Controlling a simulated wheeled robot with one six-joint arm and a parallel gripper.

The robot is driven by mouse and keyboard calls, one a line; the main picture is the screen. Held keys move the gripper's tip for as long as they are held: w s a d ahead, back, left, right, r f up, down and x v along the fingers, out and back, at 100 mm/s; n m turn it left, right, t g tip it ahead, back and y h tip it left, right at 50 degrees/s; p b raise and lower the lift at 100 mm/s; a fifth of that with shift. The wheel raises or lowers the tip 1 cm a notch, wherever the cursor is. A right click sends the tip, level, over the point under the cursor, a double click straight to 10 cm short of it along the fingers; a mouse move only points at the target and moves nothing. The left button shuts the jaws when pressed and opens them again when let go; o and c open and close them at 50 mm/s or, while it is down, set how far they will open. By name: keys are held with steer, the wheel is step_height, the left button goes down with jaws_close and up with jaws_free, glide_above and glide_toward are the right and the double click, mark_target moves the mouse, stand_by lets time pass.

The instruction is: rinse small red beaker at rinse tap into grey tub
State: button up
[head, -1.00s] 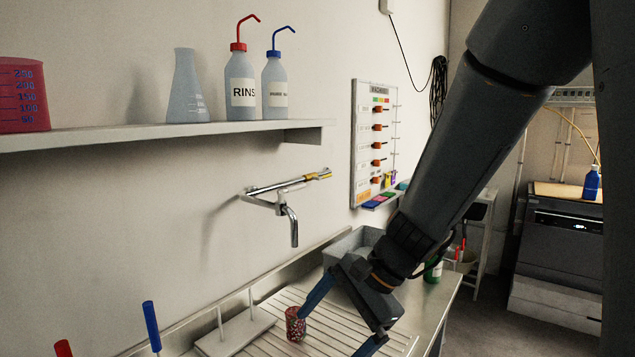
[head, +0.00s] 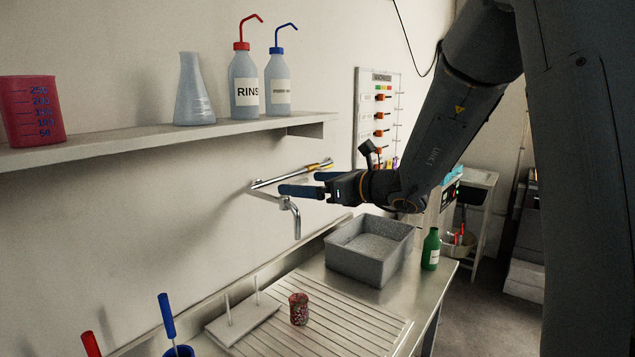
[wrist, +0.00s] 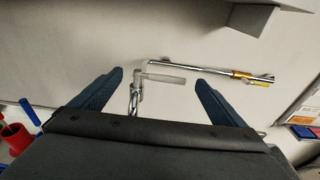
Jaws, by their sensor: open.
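The small red beaker (head: 299,309) stands upright on the ribbed drainboard, with a speckled look. The rinse tap (head: 291,205) is fixed to the wall, its chrome spout bent downward and a yellow band on its bar. The grey tub (head: 345,262) stands on the counter to the right of the tap and behind the beaker. My gripper (head: 307,184) is open and empty, raised in front of the tap. In the wrist view the tap's spout (wrist: 135,100) and lever show between my open fingers (wrist: 160,93). The beaker is not in the wrist view.
A white peg rack (head: 243,318) stands left of the beaker. A green bottle (head: 431,249) stands right of the tub. A shelf (head: 150,135) above holds a large red beaker (head: 33,112), a flask (head: 193,95) and two wash bottles. The drainboard's front is clear.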

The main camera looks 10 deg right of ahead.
mark_target(296, 182)
steer(key=shift+p+x, duration=0.55)
steer(key=shift+x, duration=1.7)
steer(key=c, duration=1.1)
steer(key=shift+s, duration=0.1)
steer(key=shift+c, duration=0.2)
steer(key=shift+s+d+m+t+h+b, duration=0.15)
steer(key=shift+m+t+h+b, duration=0.4)
steer(key=shift+b, duration=0.45)
steer(key=shift+s+d+m+t+h+b, duration=0.1)
steer(key=shift+m+t+h+b, duration=0.4)
steer(key=shift+h+b, duration=0.45)
steer(key=shift+s+d+m+t+h+b, duration=0.15)
steer(key=shift+m+t+h+b, duration=0.35)
steer(key=shift+b, duration=0.6)
steer(key=shift+s+d+r+m+t+h+b, duration=0.2)
steer(key=shift+m+h+b, duration=0.5)
steer(key=shift+b, duration=1.15)
steer(key=shift+s+a+f+m+t+h+b, duration=0.2)
steer(key=shift+m+h+b, duration=0.45)
steer(key=shift+b, duration=1.2)
